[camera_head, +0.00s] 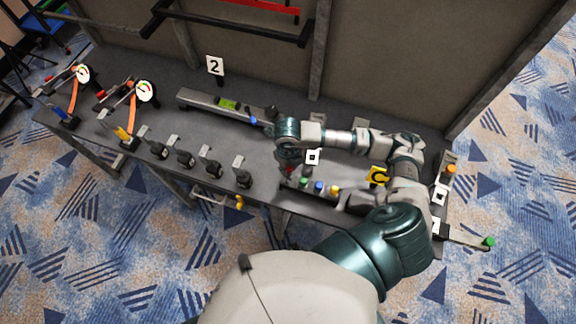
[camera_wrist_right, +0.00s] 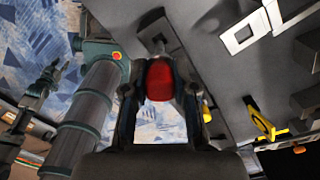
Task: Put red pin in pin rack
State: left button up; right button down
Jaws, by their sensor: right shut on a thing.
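My right gripper (camera_head: 289,164) is shut on the red pin (camera_wrist_right: 159,80), which sits between its two fingers in the right wrist view. In the head view only a small bit of red shows below the gripper, just left of the pin row. My right forearm hides part of the rack's right side. Whether the red pin touches the rack cannot be told.
The table (camera_head: 225,140) carries several black-handled switches (camera_head: 243,178) along its front edge. Two gauges (camera_head: 147,92) stand at the left. A yellow handle (camera_head: 378,176) is right of the rack, and a wall (camera_head: 400,60) rises behind.

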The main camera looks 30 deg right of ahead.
jog(key=shift+f, duration=0.15)
dwell(0.4)
jog(key=shift+f+b, duration=0.5)
jog(key=shift+b, duration=0.05)
jog(key=shift+f, duration=0.3)
jog(key=shift+f+b, duration=1.5)
jog(key=shift+b, duration=0.05)
jog(key=shift+f, duration=0.2)
jog(key=shift+f+b, duration=0.5)
jog(key=shift+b, duration=0.1)
jog(key=shift+f, duration=0.1)
